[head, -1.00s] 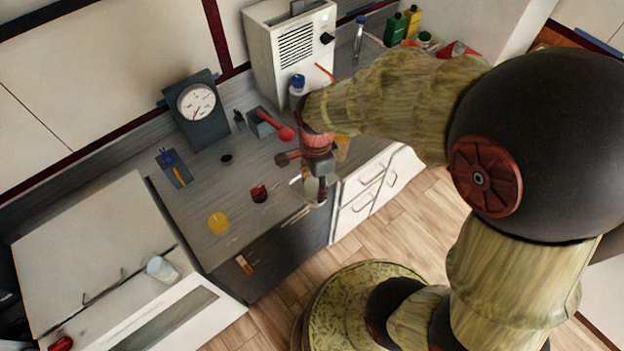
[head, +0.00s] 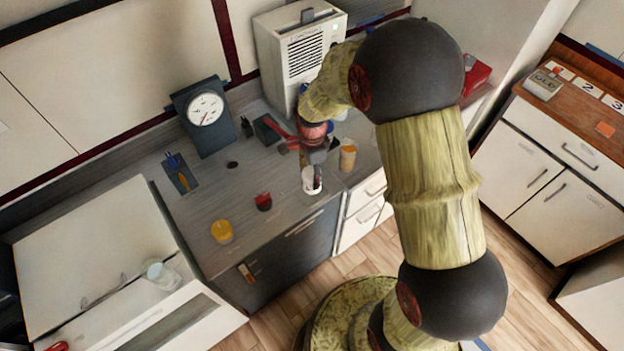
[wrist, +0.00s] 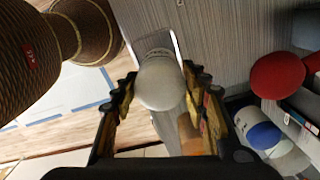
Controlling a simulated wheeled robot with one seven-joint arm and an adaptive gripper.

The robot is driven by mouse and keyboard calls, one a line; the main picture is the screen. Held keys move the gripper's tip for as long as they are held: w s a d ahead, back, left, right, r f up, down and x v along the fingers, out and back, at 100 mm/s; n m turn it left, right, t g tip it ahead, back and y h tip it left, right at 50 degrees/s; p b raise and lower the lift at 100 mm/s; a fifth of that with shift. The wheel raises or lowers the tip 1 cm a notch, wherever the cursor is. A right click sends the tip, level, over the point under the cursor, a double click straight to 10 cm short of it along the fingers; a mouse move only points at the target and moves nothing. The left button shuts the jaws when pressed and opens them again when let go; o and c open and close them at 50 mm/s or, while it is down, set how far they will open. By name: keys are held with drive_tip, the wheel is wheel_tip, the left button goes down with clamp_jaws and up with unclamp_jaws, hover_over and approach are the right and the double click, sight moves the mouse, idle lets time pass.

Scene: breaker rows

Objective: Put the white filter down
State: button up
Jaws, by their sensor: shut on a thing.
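The white filter (wrist: 160,84) is a small pale, rounded piece between my fingertips in the wrist view. In the head view the white filter (head: 309,180) shows as a short white cylinder below my gripper (head: 316,168), near the front edge of the grey counter (head: 237,190). My gripper is shut on it, with one finger on each side in the wrist view (wrist: 160,92). My gripper hides part of the filter in the head view. I cannot tell whether its underside touches the counter.
A dark red cup (head: 263,202) and a yellow round piece (head: 222,232) stand left of the filter. An amber jar (head: 348,155) stands to its right. Behind are a red-handled tool (head: 279,134), a dial gauge (head: 205,108) and a white machine (head: 303,50).

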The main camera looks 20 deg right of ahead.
drive_tip(key=shift+f, duration=1.25)
drive_tip(key=shift+f, duration=0.15)
drive_tip(key=o, duration=1.2)
